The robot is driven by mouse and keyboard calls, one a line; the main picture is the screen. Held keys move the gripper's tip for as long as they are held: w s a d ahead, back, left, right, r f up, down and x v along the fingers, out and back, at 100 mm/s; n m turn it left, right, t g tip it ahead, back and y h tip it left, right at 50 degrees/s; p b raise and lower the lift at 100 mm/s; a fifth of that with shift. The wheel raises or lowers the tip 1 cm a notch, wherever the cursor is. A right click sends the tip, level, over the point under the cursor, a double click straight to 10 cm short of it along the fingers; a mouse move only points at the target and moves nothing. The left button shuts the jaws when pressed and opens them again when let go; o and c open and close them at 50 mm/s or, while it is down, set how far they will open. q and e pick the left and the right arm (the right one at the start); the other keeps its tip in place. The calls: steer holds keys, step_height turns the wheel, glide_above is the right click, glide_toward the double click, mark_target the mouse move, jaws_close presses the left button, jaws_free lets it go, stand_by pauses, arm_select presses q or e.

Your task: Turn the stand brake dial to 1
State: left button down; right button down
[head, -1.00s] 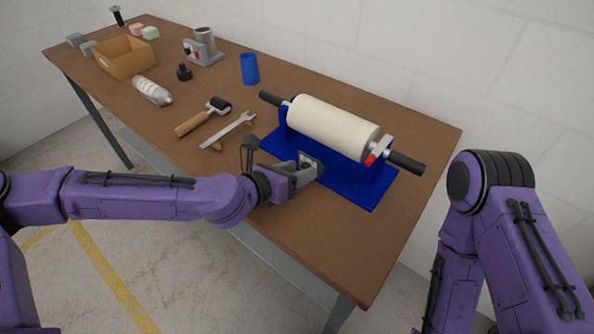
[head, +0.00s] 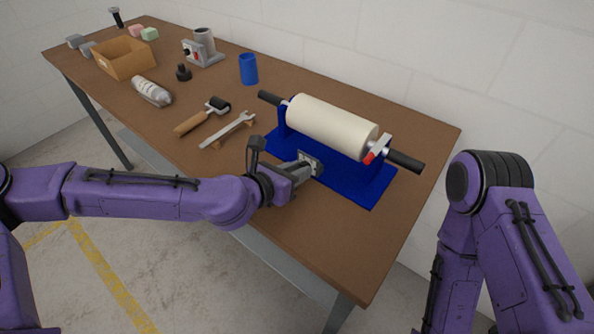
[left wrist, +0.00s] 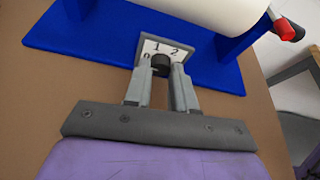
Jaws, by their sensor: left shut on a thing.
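The blue stand (head: 350,183) holds a cream foam roll (head: 332,125) on a dark bar. A dial plate (head: 312,163) stands at the front edge of its base. In the left wrist view the plate (left wrist: 180,50) shows the marks 0, 1 and 2. The black dial knob (left wrist: 160,63) sits between the fingers of my left gripper (left wrist: 160,72), which is shut on it. The knob's pointer is too small or hidden to read. In the head view my left gripper (head: 302,172) reaches the plate from the front left. My right gripper is out of view.
A red-tipped lever (head: 369,158) is at the roll's right end. Open tabletop lies in front of the stand.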

arm_select(q)
steer(key=m, duration=0.1)
steer(key=m+t+y+b, duration=0.1)
steer(key=m+y+b, duration=0.1)
steer(key=shift+s+d+f+m+t, duration=0.1)
steer(key=shift+s+d+m+t, duration=0.05)
steer(key=shift+d+m+t, duration=0.15)
steer(key=m+t+b, duration=0.1)
steer(key=m+y+b, duration=0.1)
steer(key=m, duration=0.1)
steer(key=shift+s+f+t+y, duration=0.1)
steer(key=shift+s+t+y, duration=0.05)
steer(key=shift+t+y, duration=0.2)
steer(key=shift+m, duration=0.3)
steer(key=c, duration=0.9)
jaws_free()
steer(key=shift+s, duration=0.1)
steer(key=shift+c, duration=0.2)
